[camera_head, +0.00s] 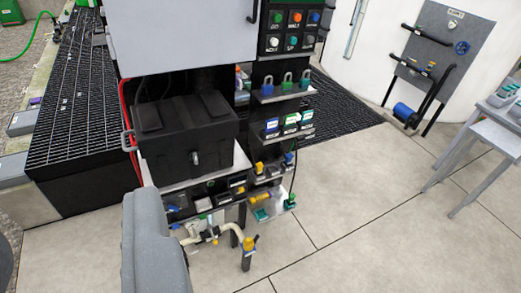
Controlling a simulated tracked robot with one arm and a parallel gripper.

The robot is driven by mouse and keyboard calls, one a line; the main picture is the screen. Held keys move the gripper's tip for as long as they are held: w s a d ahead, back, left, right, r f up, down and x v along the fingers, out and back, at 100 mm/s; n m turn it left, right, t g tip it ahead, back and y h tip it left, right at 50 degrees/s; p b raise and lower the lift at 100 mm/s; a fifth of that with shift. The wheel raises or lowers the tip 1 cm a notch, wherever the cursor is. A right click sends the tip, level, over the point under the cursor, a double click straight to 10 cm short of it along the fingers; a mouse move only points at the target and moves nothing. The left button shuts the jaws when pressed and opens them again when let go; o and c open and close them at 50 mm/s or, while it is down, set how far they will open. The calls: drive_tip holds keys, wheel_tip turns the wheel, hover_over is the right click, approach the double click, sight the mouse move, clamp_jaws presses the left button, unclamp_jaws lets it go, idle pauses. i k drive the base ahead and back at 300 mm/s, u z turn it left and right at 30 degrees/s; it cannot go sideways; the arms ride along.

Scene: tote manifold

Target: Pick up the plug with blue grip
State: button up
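No plug with a blue grip can be made out for certain. A small blue piece (173,208) sits at the left of the lower shelf of the black rack, too small to identify. A blue block (271,127) stands on the middle shelf beside green ones. A blue padlock (305,79) stands on the shelf above. A large grey rounded form rises in the bottom left foreground, probably part of my arm, and hides what is behind it. I see no gripper fingertips.
A black case (188,136) with a latch sits on a light shelf left of the rack. A yellow-topped post (248,254) and pale pipe (225,232) stand below. A grating platform (75,95) lies left. A grey table (490,137) stands right. Floor between (350,205) is clear.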

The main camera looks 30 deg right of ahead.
sight(288, 163)
drive_tip(key=i, duration=1.3)
drive_tip(key=z, duration=0.65)
drive_tip(key=i, duration=0.45)
drive_tip(key=z, duration=0.35)
